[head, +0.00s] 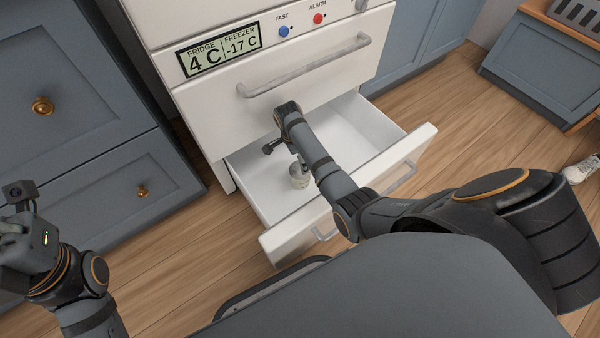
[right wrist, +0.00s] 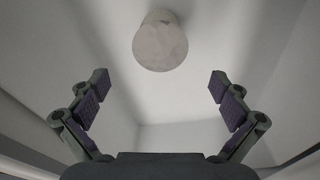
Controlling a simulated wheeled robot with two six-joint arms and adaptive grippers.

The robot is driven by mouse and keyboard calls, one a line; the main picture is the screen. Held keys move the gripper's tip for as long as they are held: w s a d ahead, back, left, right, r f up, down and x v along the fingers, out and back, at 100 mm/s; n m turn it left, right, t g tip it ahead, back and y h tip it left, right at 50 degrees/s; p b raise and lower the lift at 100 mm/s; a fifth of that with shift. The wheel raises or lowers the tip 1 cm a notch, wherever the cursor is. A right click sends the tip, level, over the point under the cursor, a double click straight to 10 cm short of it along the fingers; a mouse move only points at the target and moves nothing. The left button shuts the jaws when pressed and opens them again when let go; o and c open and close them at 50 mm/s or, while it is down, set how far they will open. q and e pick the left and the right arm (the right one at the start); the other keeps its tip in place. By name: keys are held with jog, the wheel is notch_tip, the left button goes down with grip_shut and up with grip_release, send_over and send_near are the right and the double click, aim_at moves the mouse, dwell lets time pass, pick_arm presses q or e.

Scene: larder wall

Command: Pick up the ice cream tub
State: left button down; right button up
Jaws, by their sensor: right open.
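The ice cream tub (head: 299,176) is a small pale round container standing in the open freezer drawer (head: 246,163), partly hidden by my right arm in the head view. In the right wrist view the tub (right wrist: 160,45) shows its whitish round face at the top middle. My right gripper (right wrist: 159,86) is open and empty, its fingers spread to either side, with the tub beyond the fingertips and apart from them. In the head view the right fingers are mostly hidden by the arm. My left gripper (head: 14,238) is at the left edge, its fingers not clear.
The freezer drawer's front panel (head: 400,172) stands out over the wooden floor. Above it is a closed white drawer with a grey handle (head: 305,68) and a fridge display (head: 219,50). Blue cabinets (head: 75,110) stand at left. A white shoe (head: 582,169) is at far right.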

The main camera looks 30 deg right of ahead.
aim_at(300, 170)
jog(key=f, duration=0.1)
jog(key=f+b, duration=0.2)
jog(key=f, duration=0.1)
jog(key=shift+d+f, duration=0.1)
jog(key=shift+d, duration=0.2)
jog(key=f+b, duration=0.4)
jog(key=shift+d+f, duration=0.2)
jog(key=shift+f, duration=0.2)
jog(key=shift+f+b, duration=0.3)
jog(key=shift+r, duration=0.2)
jog(key=shift+c, duration=0.8)
jog(key=c, duration=1.2)
jog(key=shift+r, duration=0.1)
jog(key=shift+c, duration=0.6)
